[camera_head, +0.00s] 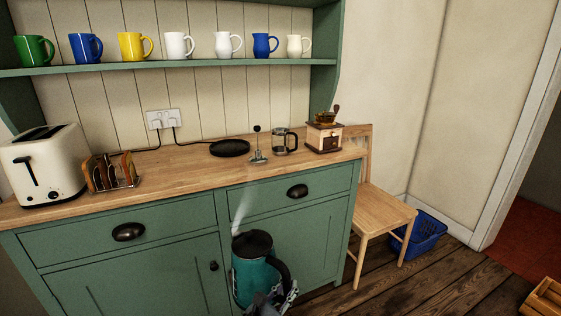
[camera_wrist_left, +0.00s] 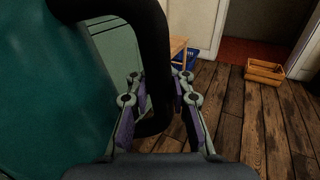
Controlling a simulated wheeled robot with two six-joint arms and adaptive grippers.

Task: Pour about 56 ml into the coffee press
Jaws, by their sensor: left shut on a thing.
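The coffee press (camera_head: 285,142) is a small glass jug with a dark frame and handle, standing without its lid on the wooden counter. Its plunger (camera_head: 258,148) stands upright just left of it. My left gripper (camera_head: 272,300) is shut on the black handle of a teal kettle (camera_head: 254,268), which is upright in front of the cupboard, below counter height, with steam rising from its spout. In the left wrist view the gripper (camera_wrist_left: 160,105) closes around the handle, and the teal body (camera_wrist_left: 50,95) fills the left side. My right gripper is out of view.
A round black kettle base (camera_head: 230,148) lies left of the plunger, and a wooden coffee grinder (camera_head: 324,136) stands right of the press. A toaster (camera_head: 45,165) and a toast rack (camera_head: 111,172) occupy the counter's left. A wooden chair (camera_head: 380,207) stands right of the cupboard.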

